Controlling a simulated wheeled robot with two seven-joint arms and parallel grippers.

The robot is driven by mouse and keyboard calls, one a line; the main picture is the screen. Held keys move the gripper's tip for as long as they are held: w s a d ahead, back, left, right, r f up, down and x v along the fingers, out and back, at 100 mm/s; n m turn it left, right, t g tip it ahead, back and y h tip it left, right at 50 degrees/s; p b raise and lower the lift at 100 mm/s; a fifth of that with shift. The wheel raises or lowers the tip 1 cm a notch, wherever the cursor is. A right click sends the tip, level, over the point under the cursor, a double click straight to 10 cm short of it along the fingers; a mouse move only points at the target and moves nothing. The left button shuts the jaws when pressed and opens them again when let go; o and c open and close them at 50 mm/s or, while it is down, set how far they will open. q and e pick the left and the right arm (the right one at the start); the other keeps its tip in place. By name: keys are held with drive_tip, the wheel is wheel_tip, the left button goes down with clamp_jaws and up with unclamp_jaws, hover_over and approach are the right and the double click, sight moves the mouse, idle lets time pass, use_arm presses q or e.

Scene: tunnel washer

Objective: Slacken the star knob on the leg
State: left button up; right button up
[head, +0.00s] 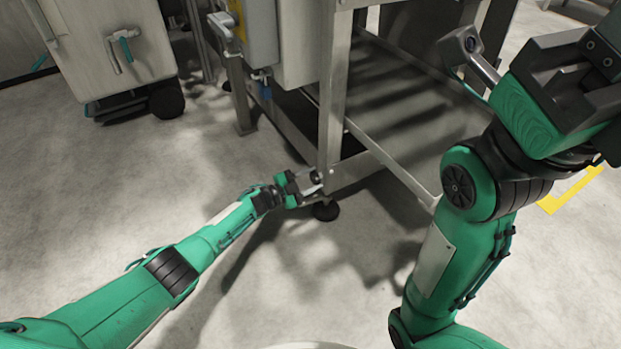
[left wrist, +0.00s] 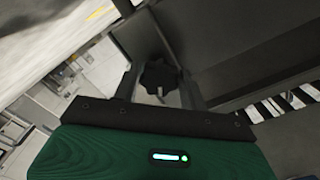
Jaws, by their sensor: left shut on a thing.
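The star knob (left wrist: 158,76) is dark and lobed, and in the left wrist view it sits between the two fingers of my left gripper (left wrist: 160,88). In the head view my left gripper (head: 312,183) is low at the metal leg (head: 333,110), just above its round black foot (head: 326,211). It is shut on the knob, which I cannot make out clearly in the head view. My right gripper (head: 472,52) is raised at the upper right, well away from the leg. Its jaw opening cannot be judged.
The leg belongs to a metal frame with a low rail (head: 385,165) running to the right. A grey wheeled cabinet (head: 115,45) stands at the upper left. A yellow floor marking (head: 570,190) shows at the right. The floor around my left arm is clear.

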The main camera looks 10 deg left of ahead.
use_arm(q)
drive_tip(key=n, duration=0.4)
drive_tip(key=shift+p, duration=0.3)
drive_tip(key=shift+n, duration=0.7)
drive_tip(key=o, duration=1)
drive_tip(key=shift+c, duration=0.2)
drive_tip(key=shift+s+a, duration=0.1)
